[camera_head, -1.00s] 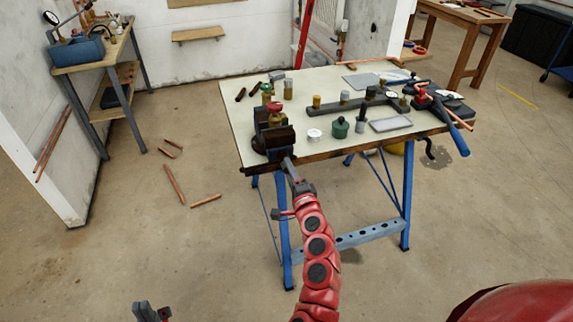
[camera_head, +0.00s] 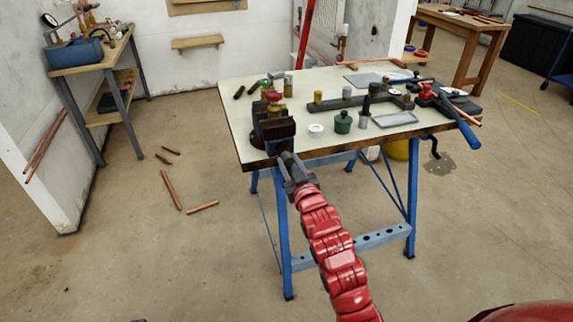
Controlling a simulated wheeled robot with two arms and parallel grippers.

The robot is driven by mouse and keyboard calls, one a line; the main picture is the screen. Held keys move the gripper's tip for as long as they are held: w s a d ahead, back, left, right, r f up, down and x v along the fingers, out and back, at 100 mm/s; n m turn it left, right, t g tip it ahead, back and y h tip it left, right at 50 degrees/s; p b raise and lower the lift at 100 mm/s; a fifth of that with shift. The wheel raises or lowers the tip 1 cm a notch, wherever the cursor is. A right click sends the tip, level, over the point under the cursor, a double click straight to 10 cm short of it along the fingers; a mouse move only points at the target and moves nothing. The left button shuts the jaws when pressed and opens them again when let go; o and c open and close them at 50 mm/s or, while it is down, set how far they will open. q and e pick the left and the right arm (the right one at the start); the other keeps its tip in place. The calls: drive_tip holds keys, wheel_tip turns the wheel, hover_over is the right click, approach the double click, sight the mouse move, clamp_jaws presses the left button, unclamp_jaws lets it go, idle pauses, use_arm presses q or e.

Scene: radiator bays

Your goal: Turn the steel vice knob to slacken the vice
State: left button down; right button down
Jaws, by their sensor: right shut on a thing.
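The dark vice (camera_head: 275,131) is fixed at the near left corner of the pale-topped workbench (camera_head: 235,103). A brass piece with a red top (camera_head: 273,97) stands upright in it. My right gripper (camera_head: 287,160) is at the vice's front, just off the bench edge. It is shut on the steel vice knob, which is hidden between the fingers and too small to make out. My red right arm reaches up to it from the bottom. Only a sliver of my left gripper (camera_head: 138,320) shows at the bottom edge, and its jaws cannot be read.
On the bench stand a green pot (camera_head: 343,122), a white lid (camera_head: 316,130), a grey tray (camera_head: 395,119) and a red pipe vice (camera_head: 428,92) at the right. Copper pipes (camera_head: 171,190) lie on the floor at left. The floor before the bench is mostly clear.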

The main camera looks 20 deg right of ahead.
drive_tip(key=n, duration=0.4)
drive_tip(key=shift+r+n, duration=0.1)
drive_tip(key=shift+n, duration=0.3)
drive_tip(key=n, duration=0.6)
drive_tip(key=shift+r, duration=0.1)
drive_tip(key=c, duration=0.9)
unclamp_jaws()
drive_tip(key=shift+c, duration=0.2)
drive_tip(key=shift+o, duration=1.3)
drive_tip(key=shift+w, duration=0.1)
